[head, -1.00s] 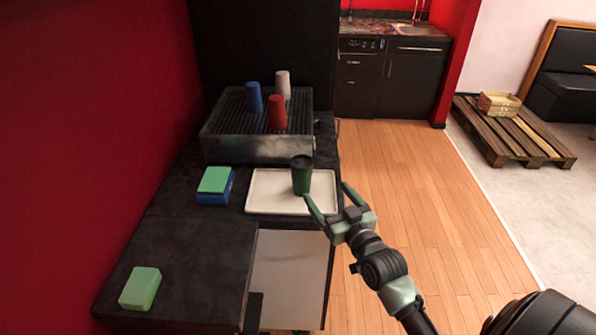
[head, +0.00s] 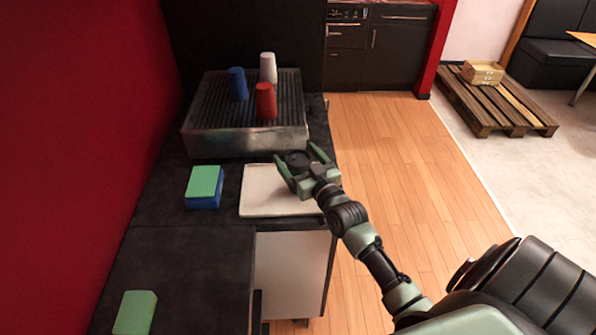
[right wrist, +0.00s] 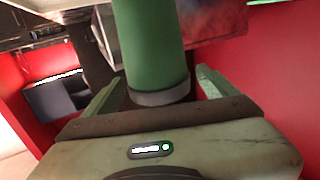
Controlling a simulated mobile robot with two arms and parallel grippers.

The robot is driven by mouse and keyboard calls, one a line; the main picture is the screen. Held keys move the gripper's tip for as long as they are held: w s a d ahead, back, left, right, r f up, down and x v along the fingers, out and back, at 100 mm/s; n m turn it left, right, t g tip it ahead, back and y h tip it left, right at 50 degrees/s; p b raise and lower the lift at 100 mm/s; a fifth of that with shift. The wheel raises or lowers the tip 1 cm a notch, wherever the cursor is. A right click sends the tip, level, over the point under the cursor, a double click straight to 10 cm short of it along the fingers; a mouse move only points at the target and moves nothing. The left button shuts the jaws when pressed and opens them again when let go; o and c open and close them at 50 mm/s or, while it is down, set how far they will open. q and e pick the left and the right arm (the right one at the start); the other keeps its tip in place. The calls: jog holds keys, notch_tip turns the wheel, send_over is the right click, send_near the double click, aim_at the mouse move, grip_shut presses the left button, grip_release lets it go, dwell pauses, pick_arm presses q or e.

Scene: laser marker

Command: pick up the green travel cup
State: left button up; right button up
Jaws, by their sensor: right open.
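My left gripper is not in view.
The cup is at the white tray (head: 265,200) on the dark counter. Behind are a ribbed metal rack (head: 205,120), a blue cup (head: 237,84), a red cup (head: 265,101) and a white cup (head: 268,68). Left are stacked green and blue blocks (head: 205,183) and a green block (head: 135,312).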

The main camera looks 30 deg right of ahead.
jog(key=shift+w+d, duration=0.1)
jog(key=shift+w, duration=1.15)
jog(key=shift+s, duration=0.15)
jog(key=c, duration=0.9)
